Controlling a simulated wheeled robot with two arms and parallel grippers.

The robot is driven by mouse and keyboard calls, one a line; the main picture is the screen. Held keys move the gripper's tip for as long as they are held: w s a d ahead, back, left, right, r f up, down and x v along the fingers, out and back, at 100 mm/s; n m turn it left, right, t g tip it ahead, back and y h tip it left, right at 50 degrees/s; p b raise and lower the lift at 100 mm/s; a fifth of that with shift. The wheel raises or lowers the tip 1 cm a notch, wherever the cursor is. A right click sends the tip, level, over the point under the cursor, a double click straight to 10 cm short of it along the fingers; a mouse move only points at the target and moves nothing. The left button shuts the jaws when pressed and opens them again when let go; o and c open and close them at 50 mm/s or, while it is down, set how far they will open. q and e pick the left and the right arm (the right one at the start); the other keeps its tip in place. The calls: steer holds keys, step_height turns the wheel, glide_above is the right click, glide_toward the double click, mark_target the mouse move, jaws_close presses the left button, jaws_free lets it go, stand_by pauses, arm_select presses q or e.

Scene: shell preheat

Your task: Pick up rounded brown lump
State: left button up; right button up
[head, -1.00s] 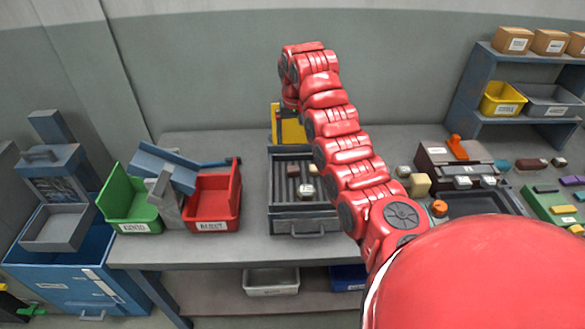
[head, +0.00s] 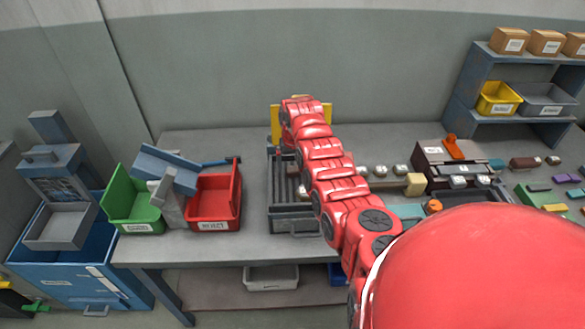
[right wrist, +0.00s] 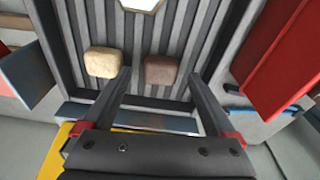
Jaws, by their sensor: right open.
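The rounded brown lump (right wrist: 160,70) lies on the ridged floor of the grey tray in the right wrist view. My right gripper (right wrist: 160,76) is open, with one finger on each side of the lump in the picture; I cannot tell how far above it they are. A tan lump (right wrist: 102,62) lies just left of the left finger. In the head view my right arm covers part of the grey tray (head: 292,226) and hides the brown lump and the fingers. My left gripper is not in view.
A pale, many-sided piece (right wrist: 142,3) shows at the top edge of the wrist view. A red bin (head: 213,210) and a green bin (head: 133,212) stand left of the tray. A yellow panel (head: 276,124) stands behind it. Several small blocks lie to the right.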

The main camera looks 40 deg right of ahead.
steer(key=shift+w+f, duration=0.1)
steer(key=shift+f, duration=0.35)
jaws_close()
steer(key=shift+r, duration=0.15)
